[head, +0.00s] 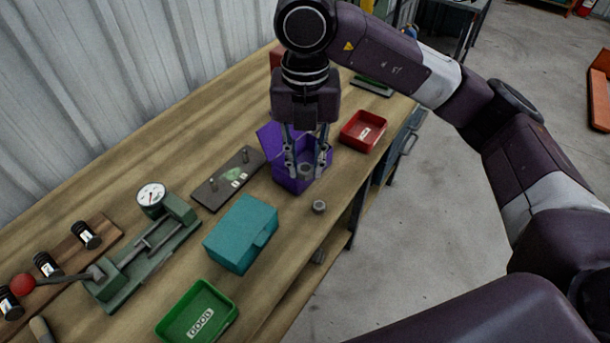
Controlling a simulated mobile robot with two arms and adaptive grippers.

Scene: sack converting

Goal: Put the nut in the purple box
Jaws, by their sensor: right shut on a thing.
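The purple box (292,184) stands on the workbench with its purple lid (271,139) raised at the back left. My right gripper (306,168) points down over the box, its fingertips at the box opening. It is shut on a small grey piece (306,172) that looks like a nut; the fingers partly hide it. A grey nut (319,206) lies on the bench just in front of the box. My left gripper is not in view.
A closed teal box (241,234), a green tray marked GOOD (226,314) and a red tray (363,131) stand around the purple box. A dark plate with pins (228,178) and a green gauge fixture (145,259) are to the left. The bench edge is close to the loose nut.

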